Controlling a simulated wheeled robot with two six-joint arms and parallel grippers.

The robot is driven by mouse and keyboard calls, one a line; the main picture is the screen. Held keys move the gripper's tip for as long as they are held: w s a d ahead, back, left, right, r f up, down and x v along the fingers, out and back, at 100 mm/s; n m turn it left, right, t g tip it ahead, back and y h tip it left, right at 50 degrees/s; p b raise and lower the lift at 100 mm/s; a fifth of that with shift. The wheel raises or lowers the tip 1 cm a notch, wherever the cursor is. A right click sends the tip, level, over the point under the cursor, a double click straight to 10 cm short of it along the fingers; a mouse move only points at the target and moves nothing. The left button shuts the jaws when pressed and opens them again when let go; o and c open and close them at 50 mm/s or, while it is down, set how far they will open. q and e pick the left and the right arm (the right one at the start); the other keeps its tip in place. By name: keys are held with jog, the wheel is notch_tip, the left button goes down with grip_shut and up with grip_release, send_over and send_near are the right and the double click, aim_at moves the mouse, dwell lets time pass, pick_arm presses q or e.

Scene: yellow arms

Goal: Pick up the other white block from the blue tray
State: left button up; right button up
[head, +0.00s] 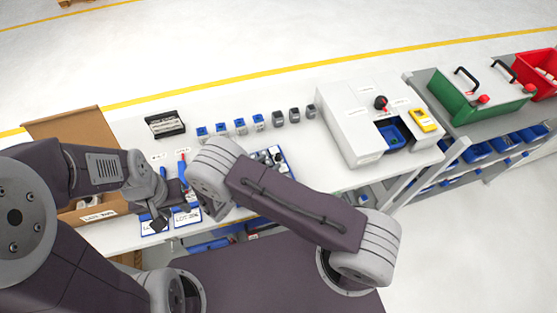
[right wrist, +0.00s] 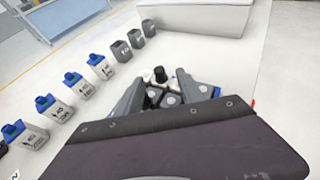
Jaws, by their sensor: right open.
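The blue tray (head: 291,168) lies on the white table in the head view, partly hidden behind my right arm. Small white, grey and dark pieces sit in it. In the right wrist view my right gripper (right wrist: 160,95) is open, its two grey fingers spread on either side of these pieces. A white piece (right wrist: 182,78) and a black-topped piece (right wrist: 160,75) show between the fingers. I cannot tell whether any finger touches them. The tray's blue edge (right wrist: 216,92) shows beside the right finger. My left gripper (head: 155,217) is over the table's left part; its jaw opening is unclear.
A row of blue-capped bottles (head: 240,127) and grey containers (head: 294,115) stands behind the tray. A white machine (head: 345,125) is to the right, an open cardboard box (head: 75,128) to the left. Labelled cards (head: 187,217) lie near the front edge, close to my left gripper.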

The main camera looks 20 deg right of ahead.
aim_at(278, 155)
jog(key=shift+b+x, duration=0.6)
jog(key=shift+x, duration=2.5)
jog(key=shift+a+r, duration=0.1)
jog(key=shift+a, duration=0.05)
jog(key=c, duration=0.6)
grip_shut()
